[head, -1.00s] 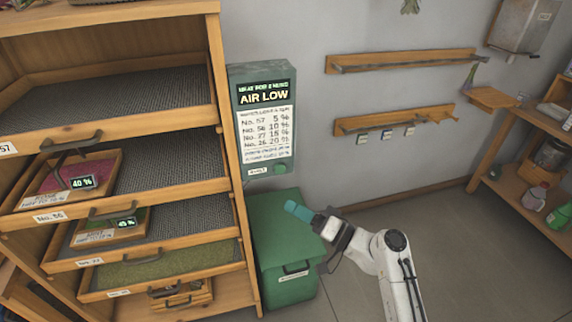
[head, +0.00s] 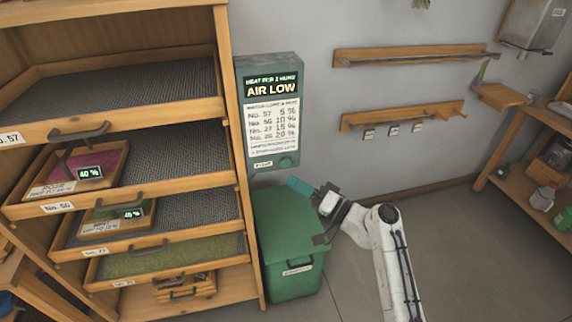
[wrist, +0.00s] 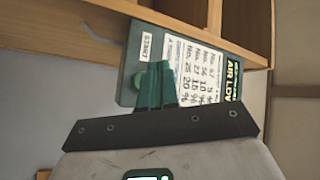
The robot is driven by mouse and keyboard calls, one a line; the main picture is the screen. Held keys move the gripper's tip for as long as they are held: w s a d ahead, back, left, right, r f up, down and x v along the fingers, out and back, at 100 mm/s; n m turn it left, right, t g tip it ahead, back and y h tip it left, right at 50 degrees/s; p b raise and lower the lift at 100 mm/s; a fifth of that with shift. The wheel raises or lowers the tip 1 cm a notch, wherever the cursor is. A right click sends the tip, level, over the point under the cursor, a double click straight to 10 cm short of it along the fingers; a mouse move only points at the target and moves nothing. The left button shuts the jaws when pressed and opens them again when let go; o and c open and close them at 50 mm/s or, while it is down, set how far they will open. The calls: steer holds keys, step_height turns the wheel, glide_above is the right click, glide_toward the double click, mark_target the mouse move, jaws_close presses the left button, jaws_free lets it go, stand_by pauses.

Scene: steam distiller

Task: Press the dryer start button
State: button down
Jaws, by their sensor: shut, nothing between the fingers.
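The dryer control panel (head: 270,73) is a green box on the wall beside the wooden drying rack. Its display reads "AIR LOW" above a white chart. A round green button (head: 286,162) sits at its lower right, next to a small label that reads like "START". My gripper (head: 297,185) has teal fingers, shut and empty, a little below the button in the head view. In the wrist view the fingers (wrist: 155,85) partly cover the panel. I cannot tell any contact.
The wooden rack (head: 226,110) with pulled-out mesh trays stands left of the panel. A green lidded bin (head: 285,235) stands below it. Wooden wall rails (head: 405,57) hang to the right. The floor (head: 450,250) at right is open.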

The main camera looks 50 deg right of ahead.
mark_target(285, 162)
steer(key=shift+w+d+b, duration=0.4)
steer(key=shift+w+d, duration=0.1)
steer(key=shift+w, duration=0.2)
steer(key=shift+w+d+b, duration=0.4)
steer(key=shift+w+d, duration=0.05)
steer(key=shift+w, duration=0.25)
steer(key=shift+w+d+f+b, duration=0.1)
steer(key=shift+w+b, duration=0.1)
steer(key=shift+b, duration=0.1)
stand_by(0.9)
steer(key=shift+w+d, duration=0.15)
steer(key=shift+w+d+b, duration=0.25)
steer(key=shift+w+b, duration=0.15)
steer(key=shift+b, duration=0.15)
stand_by(0.7)
steer(key=shift+s+a, duration=0.1)
steer(key=shift+s, duration=0.05)
steer(key=shift+s+a, duration=0.4)
steer(key=shift+s, duration=0.2)
steer(key=shift+s, duration=0.1)
